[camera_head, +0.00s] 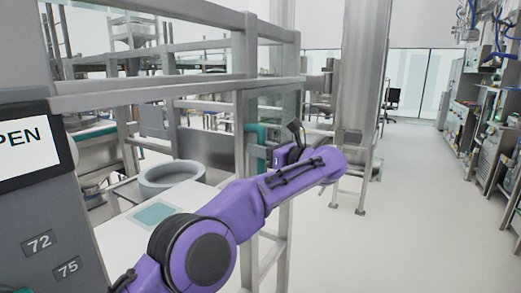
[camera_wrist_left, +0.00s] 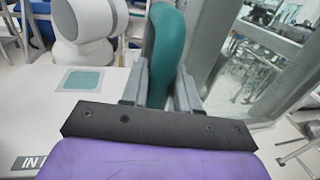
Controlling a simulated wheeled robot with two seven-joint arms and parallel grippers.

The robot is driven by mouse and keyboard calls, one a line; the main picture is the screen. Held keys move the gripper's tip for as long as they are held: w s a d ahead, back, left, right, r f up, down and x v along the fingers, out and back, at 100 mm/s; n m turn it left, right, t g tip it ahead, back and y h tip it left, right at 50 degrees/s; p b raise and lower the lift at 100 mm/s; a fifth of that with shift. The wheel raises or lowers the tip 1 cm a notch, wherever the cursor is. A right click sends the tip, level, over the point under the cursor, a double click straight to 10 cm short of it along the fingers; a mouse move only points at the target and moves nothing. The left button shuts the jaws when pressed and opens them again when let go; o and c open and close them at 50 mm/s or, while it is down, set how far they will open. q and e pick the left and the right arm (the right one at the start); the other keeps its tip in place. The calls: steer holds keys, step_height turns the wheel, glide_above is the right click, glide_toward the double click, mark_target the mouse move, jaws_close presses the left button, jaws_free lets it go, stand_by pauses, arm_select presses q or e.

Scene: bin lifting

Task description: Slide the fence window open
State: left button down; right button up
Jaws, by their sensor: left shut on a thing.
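The fence window (camera_head: 278,112) is a clear pane in a grey metal frame, seen edge-on in the middle of the head view. In the left wrist view the pane (camera_wrist_left: 255,62) stands to the right. Its teal upright handle (camera_wrist_left: 164,45) lies between the two grey fingers of my left gripper (camera_wrist_left: 160,88), which is shut on it. In the head view a bit of the handle (camera_head: 261,135) shows above the gripper (camera_head: 262,159), and my purple arm hides part of the frame. My right gripper is not in view.
A white table (camera_head: 112,240) with a teal square (camera_head: 154,213) and a grey round bin (camera_head: 172,178) stands inside the fence. A grey panel (camera_head: 45,215) with a sign reading "PEN" is close at left. A metal post (camera_head: 362,85) stands behind; open floor (camera_head: 415,210) lies right.

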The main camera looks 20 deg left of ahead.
arm_select(q)
steer(key=c, duration=1)
jaws_free()
steer(key=b+v, duration=0.1)
steer(key=v, duration=0.9)
steer(key=shift+d+f, duration=0.1)
steer(key=shift+d, duration=0.2)
